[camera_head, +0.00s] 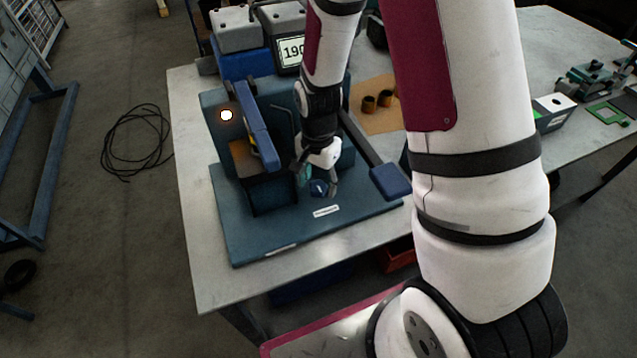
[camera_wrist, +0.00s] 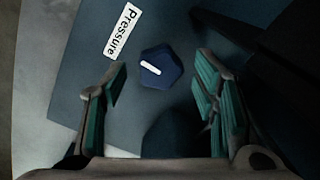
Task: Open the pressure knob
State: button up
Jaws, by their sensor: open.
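The pressure knob (camera_wrist: 160,67) is a small dark blue, many-sided knob with a white pointer line, set on a blue base plate (camera_head: 250,232). In the wrist view a white label (camera_wrist: 122,31) reading "Pressure" lies beside it. The pointer line is slanted in that view. In the head view the knob (camera_head: 319,188) shows just below my gripper (camera_head: 317,180). My gripper (camera_wrist: 160,95) is open, with its teal-padded fingers on either side of the knob in the wrist view. I see no contact with the knob.
The blue machine with a lever (camera_head: 256,125) and a lit white lamp (camera_head: 226,115) stands left of my gripper. A display reading "190" (camera_head: 291,51) is behind. A blue pad on an arm (camera_head: 390,182) lies to the right. The table's front left (camera_head: 205,285) is clear.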

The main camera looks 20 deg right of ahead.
jog(key=shift+f, duration=0.6)
jog(key=c, duration=1.1)
jog(key=shift+c, duration=0.2)
